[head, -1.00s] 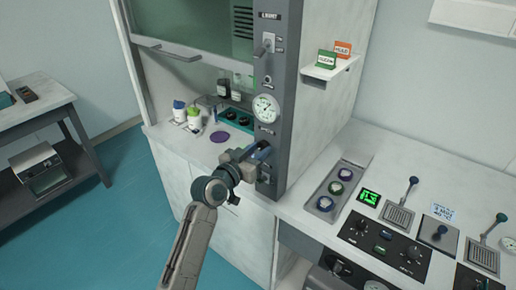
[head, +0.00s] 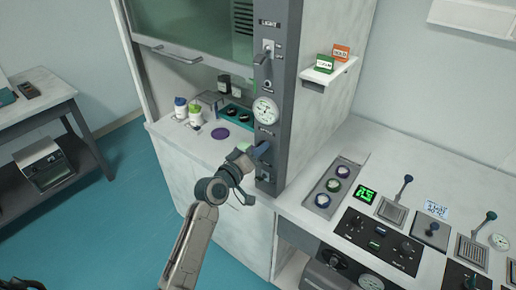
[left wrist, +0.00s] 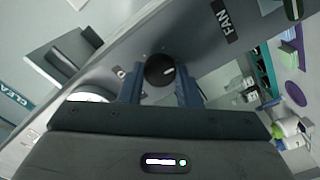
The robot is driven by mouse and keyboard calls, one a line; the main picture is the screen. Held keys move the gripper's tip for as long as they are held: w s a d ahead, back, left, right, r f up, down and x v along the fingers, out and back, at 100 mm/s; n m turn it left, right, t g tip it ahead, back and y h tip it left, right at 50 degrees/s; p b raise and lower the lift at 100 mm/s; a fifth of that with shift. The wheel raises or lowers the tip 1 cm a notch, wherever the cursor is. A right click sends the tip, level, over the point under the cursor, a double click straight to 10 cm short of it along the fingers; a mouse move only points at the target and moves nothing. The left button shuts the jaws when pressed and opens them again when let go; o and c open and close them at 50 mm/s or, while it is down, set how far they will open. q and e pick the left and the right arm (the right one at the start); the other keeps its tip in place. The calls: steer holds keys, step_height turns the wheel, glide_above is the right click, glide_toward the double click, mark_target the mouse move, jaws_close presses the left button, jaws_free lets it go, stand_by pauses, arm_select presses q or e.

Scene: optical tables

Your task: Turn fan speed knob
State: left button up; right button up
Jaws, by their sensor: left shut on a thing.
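The fan speed knob (left wrist: 160,70) is a round black knob with a white pointer line on the grey post, near the FAN label (left wrist: 226,20), in the left wrist view. The blue fingers of my left gripper (left wrist: 160,88) stand on both sides of the knob and are shut on it. In the head view my left gripper (head: 260,152) is at the front of the grey post (head: 271,125), below the round gauge (head: 265,110); the knob is hidden there by the gripper. My right gripper is not in view.
The fume hood counter (head: 165,127) holds bottles and a purple disc (head: 220,133) left of my gripper. A toggle lever (head: 264,55) is higher on the post. A bench with a row of knobs (head: 332,185), a green display (head: 366,194) and levers stands to the right.

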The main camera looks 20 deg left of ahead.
arm_select(q)
steer(key=shift+n, duration=0.3)
steer(key=o, duration=1)
steer(key=shift+c, duration=0.2)
steer(key=b+v, duration=0.2)
steer(key=v, duration=0.8)
steer(key=shift+s+b, duration=0.35)
steer(key=shift+b, duration=0.05)
steer(key=shift+a, duration=0.15)
